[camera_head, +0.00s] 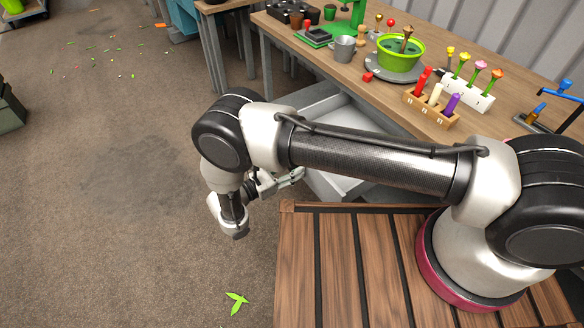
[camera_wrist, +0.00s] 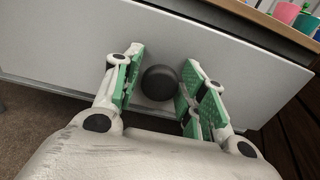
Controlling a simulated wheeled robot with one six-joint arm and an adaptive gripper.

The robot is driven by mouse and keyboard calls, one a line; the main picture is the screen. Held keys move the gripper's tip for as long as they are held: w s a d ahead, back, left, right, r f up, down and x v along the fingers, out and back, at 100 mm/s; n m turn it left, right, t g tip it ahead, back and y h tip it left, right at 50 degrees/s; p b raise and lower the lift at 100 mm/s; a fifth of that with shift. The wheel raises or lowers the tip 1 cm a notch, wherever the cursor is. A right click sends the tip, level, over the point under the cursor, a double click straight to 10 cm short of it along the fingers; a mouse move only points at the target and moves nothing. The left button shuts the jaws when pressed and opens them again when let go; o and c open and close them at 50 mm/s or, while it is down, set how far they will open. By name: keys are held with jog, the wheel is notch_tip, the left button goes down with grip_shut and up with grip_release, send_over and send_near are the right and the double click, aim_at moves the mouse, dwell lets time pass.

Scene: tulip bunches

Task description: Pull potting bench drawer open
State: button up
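The potting bench drawer (camera_head: 348,186) stands partly out from under the bench, and its pale inside shows behind and below my arm in the head view. In the wrist view its plain grey front (camera_wrist: 60,45) fills much of the picture. A round dark knob (camera_wrist: 159,83) sits on that front. My gripper (camera_wrist: 160,78) has its green-padded fingers on either side of the knob and looks shut on it, with the pads close to both sides. In the head view my gripper (camera_head: 285,180) is at the drawer front, partly hidden by my wrist.
The potting bench top (camera_head: 330,62) carries a green bowl (camera_head: 401,53), a grey cup (camera_head: 345,48), a wooden rack (camera_head: 431,107) and a white flower holder (camera_head: 467,94). Open brown floor (camera_head: 130,180) lies left of my arm. A green leaf piece (camera_head: 237,302) lies on it.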

jog(key=shift+o, duration=0.2)
jog(key=v, duration=1.2)
